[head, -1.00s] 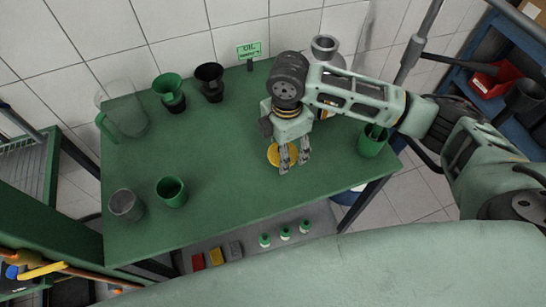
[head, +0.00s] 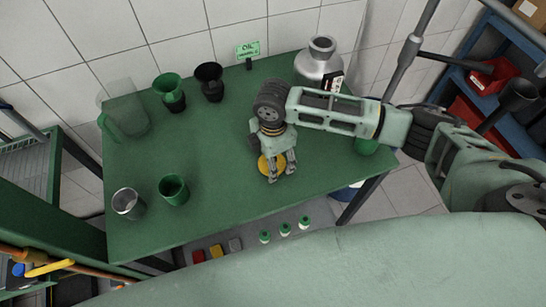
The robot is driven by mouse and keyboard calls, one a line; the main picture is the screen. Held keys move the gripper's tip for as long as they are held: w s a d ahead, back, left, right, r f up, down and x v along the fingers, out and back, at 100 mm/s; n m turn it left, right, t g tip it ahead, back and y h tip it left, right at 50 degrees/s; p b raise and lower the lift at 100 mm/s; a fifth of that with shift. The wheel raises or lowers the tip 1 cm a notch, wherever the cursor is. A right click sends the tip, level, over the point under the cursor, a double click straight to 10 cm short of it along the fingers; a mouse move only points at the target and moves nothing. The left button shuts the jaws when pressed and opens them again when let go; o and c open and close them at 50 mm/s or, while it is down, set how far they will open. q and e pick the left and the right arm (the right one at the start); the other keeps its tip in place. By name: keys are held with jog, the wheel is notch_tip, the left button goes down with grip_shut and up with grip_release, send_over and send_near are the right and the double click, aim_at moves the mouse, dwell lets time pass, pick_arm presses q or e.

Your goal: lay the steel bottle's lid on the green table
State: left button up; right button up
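The steel bottle (head: 318,66) stands upright at the back right of the green table (head: 222,150), its neck open and bare. A round yellow lid (head: 264,166) shows at my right gripper's fingers, over the middle-right of the table. My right gripper (head: 281,175) points down, with its fingers around the lid, and appears shut on it. The fingers hide part of the lid. I cannot tell whether the lid touches the table top. My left gripper is not in view.
Green funnel (head: 170,90), black funnel (head: 210,80) and a clear jug (head: 124,118) stand along the back left. A metal cup (head: 127,203) and green cup (head: 173,189) stand front left. A green container (head: 366,146) is partly behind my arm. The table's middle is clear.

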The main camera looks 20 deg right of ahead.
jog(key=o, duration=0.4)
jog(key=shift+c, duration=0.2)
jog(key=shift+r, duration=0.1)
notch_tip(320, 180, up, 12)
jog(key=b, duration=0.2)
dwell(0.4)
